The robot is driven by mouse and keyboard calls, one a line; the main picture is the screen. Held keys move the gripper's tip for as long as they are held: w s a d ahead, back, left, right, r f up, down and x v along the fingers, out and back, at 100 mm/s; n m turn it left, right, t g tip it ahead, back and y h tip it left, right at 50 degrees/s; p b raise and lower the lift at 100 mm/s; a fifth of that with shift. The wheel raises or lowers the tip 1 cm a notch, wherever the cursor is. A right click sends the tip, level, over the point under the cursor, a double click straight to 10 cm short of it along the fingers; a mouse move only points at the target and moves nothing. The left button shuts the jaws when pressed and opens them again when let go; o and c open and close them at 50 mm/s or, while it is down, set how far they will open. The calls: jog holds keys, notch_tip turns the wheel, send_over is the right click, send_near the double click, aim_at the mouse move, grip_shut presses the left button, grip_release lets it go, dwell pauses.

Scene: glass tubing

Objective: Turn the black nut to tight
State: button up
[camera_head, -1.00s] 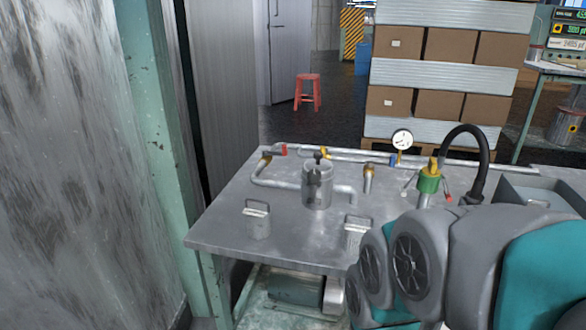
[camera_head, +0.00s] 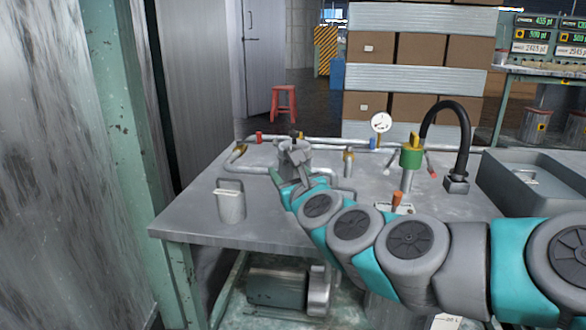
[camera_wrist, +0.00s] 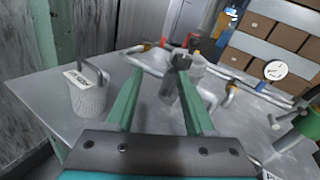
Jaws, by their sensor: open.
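A dark nut-like piece (camera_wrist: 181,63) stands on the metal cylinder (camera_wrist: 176,84) in the wrist view. It looks dark grey to black, and how tight it is cannot be told. In the head view, the cylinder (camera_head: 308,160) stands on the table behind the end of my arm, which partly hides it. My gripper (camera_wrist: 160,74) is open, with two green fingers spread and nothing seen held between them. In the wrist view the right fingertip overlaps the dark piece; contact cannot be told. My gripper (camera_head: 284,174) is close to the cylinder in the head view.
A handled metal canister (camera_head: 231,203) stands at the table's left front. Pipes run along the back, with a gauge (camera_head: 381,123) and a green-collared valve (camera_head: 411,158) on the right. A grey bin (camera_head: 532,181) is farther right. The table's left corner (camera_head: 175,228) is bare.

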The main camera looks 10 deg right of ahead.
jog(key=w+d+m+h, duration=0.2)
jog(key=w+d+m, duration=0.1)
jog(key=w, duration=0.5)
jog(key=shift+w+m, duration=0.3)
jog(key=shift+m, duration=0.1)
jog(key=shift+d, duration=0.1)
grip_shut()
